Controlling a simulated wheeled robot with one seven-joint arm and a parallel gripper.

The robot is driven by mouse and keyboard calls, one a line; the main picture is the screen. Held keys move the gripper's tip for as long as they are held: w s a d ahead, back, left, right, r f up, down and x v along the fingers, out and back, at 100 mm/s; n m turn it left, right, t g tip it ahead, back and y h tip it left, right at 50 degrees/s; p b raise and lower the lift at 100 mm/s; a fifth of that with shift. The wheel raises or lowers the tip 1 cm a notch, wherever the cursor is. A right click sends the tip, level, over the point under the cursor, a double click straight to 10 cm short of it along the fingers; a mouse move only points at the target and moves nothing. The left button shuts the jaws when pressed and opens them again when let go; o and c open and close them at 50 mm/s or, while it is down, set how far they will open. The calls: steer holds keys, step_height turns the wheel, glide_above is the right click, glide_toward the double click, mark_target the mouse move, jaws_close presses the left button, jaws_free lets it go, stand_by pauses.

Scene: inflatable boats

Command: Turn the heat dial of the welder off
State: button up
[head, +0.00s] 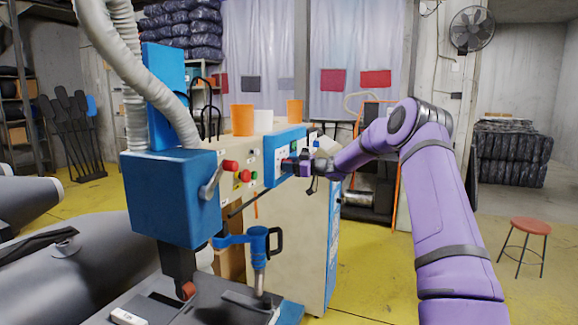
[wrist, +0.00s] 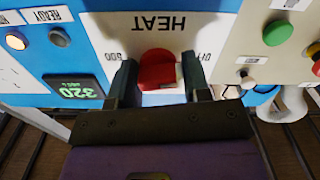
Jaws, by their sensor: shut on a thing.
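The welder (head: 294,235) is a beige and blue machine in the middle of the head view. Its red heat dial (wrist: 158,69) is in the wrist view, where the panel reads upside down. The HEAT label is above the dial, "500" to its left and an OFF mark to its right. A green display (wrist: 75,90) reads 320. My gripper (wrist: 158,78) has one dark finger on each side of the dial and is shut on it. In the head view my gripper (head: 303,165) is at the blue panel and the dial is hidden. The dial's exact pointing is unclear.
Green (wrist: 277,33) and red buttons are right of the dial in the wrist view. Orange cups (head: 242,119) stand on the welder top. A blue press head (head: 172,197) and grey inflatable boat (head: 95,260) are at left. A red stool (head: 530,226) stands on open yellow floor at right.

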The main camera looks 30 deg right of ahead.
steer(key=o, duration=0.9)
steer(key=shift+s, duration=0.1)
steer(key=v, duration=1)
steer(key=shift+s+d, duration=0.25)
steer(key=shift+d, duration=0.05)
